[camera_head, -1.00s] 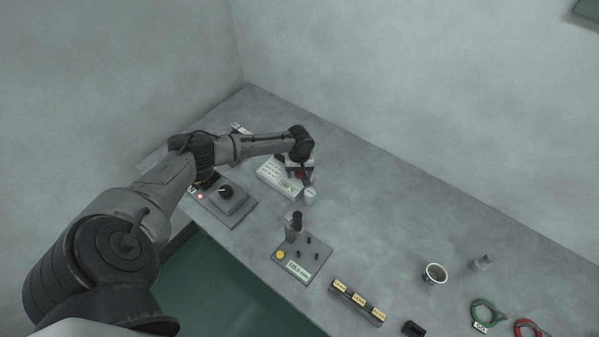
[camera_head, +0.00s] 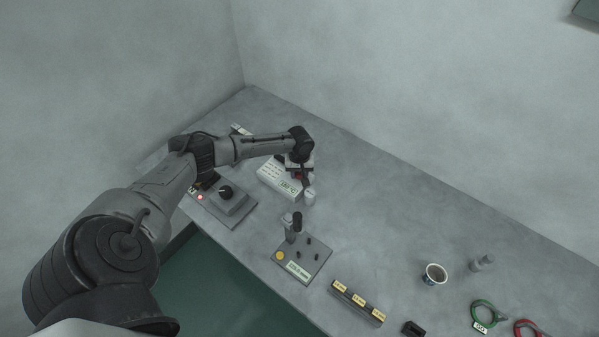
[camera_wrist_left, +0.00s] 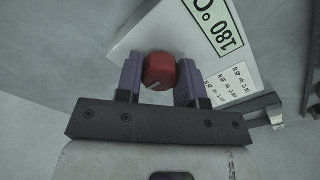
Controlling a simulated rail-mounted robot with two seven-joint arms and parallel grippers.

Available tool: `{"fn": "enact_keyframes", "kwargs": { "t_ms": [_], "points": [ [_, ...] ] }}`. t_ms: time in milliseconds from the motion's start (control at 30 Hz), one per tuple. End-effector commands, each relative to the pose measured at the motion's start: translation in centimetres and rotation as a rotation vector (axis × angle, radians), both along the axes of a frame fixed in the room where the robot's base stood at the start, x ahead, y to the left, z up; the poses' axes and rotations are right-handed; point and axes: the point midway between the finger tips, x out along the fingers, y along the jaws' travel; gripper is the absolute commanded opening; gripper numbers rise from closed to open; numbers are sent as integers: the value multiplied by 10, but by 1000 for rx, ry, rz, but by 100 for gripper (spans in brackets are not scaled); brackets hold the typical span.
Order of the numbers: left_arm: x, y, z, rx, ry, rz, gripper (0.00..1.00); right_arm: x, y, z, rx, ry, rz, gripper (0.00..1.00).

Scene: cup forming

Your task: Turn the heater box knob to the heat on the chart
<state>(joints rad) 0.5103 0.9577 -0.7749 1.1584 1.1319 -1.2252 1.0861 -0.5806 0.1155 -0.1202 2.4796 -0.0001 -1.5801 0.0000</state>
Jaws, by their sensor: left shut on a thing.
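The heater box (camera_head: 267,187) is a white box with a lit green display (camera_head: 290,187), near the back left of the table. In the left wrist view the display (camera_wrist_left: 216,22) appears upside down and reads 180 °C. A red knob (camera_wrist_left: 159,72) with a pointer line sits on the box. My left gripper (camera_wrist_left: 160,78) has its two purple fingers closed on either side of the knob. In the head view this gripper (camera_head: 298,175) is over the box and partly hides it. A small printed label (camera_wrist_left: 226,86) with rows of text lies beside the display. My right gripper is not in view.
A grey unit with a black knob (camera_head: 225,191) and a red light (camera_head: 200,197) stands left of the box. A small white cylinder (camera_head: 310,196) stands close to the box's right. A plate with pegs (camera_head: 303,262) is nearer. A cup (camera_head: 434,274) stands farther right.

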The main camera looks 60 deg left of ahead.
Motion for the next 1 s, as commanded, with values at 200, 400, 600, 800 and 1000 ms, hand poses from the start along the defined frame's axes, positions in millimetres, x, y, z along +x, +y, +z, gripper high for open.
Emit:
{"fn": "enact_keyframes", "kwargs": {
  "t_ms": [200, 400, 600, 800, 1000],
  "points": [
    [-1, 0, 2, -1, 2, -106, 12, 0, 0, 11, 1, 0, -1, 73],
    [-1, 0, 3, -2, 1, -282, 12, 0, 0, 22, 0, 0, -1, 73],
    [-1, 0, 2, -2, 1, -472, 12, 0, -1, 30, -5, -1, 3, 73],
    [-1, 1, 1, -1, 0, -662, 12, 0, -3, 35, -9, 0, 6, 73],
    [0, 0, 1, -1, 0, -853, 12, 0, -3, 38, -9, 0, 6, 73]
  ]
}}
